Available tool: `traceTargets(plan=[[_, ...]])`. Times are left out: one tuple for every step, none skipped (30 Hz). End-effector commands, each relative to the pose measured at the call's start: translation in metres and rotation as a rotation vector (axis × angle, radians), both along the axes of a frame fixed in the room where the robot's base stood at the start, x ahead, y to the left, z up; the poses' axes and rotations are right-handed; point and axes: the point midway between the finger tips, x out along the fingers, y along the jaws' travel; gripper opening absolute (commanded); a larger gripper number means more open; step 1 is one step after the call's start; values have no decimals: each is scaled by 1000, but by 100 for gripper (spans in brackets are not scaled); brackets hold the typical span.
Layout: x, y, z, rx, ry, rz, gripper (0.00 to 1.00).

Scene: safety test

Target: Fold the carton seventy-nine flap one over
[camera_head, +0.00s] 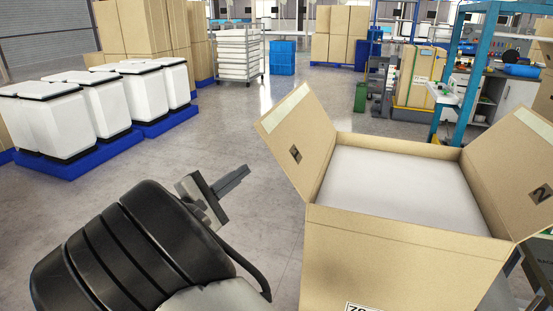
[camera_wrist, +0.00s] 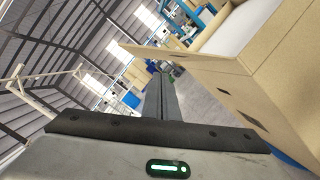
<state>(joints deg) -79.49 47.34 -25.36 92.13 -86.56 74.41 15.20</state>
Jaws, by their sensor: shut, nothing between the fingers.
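The carton (camera_head: 395,262) stands open at the right in the head view, with a white filling (camera_head: 405,185) inside. Its left flap (camera_head: 299,142), marked with a 1, stands up and leans outward. Its right flap (camera_head: 528,172), marked with a 2, also stands up and leans outward. My gripper (camera_head: 236,179) is shut and empty, to the left of the carton and apart from flap one. In the wrist view my shut fingers (camera_wrist: 160,85) point ahead, and the carton (camera_wrist: 270,80) is at the right.
White bins (camera_head: 60,120) on blue pallets (camera_head: 80,158) stand at the left. Stacked cartons (camera_head: 150,35), a rack of trays (camera_head: 240,55) and a blue crate (camera_head: 283,57) are farther back. A blue frame (camera_head: 470,70) stands behind the carton. The floor (camera_head: 225,130) left of the carton is clear.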

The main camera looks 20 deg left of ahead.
Motion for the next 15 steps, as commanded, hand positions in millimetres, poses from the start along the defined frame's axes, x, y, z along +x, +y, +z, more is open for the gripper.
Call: traceTargets(plan=[[-6, 17, -6, -25, -25, 34, 0], [-7, 22, -6, -34, -35, 47, 0], [-9, 28, -6, -41, -45, 59, 0], [-8, 30, -6, -44, -49, 65, 0], [-7, 31, -6, -46, -52, 68, 0], [-3, 31, -5, -48, -54, 69, 0], [0, 29, -4, -48, -54, 68, 0], [4, 28, -4, -48, -53, 68, 0], [10, 25, -4, -47, -51, 66, 0], [16, 24, -3, -47, -52, 66, 0], [21, 22, -2, -46, -51, 65, 0], [30, 19, -1, -45, -51, 65, 0], [36, 17, 0, -46, -52, 64, 0], [43, 15, 1, -46, -52, 64, 0], [51, 13, 2, -45, -51, 65, 0]])
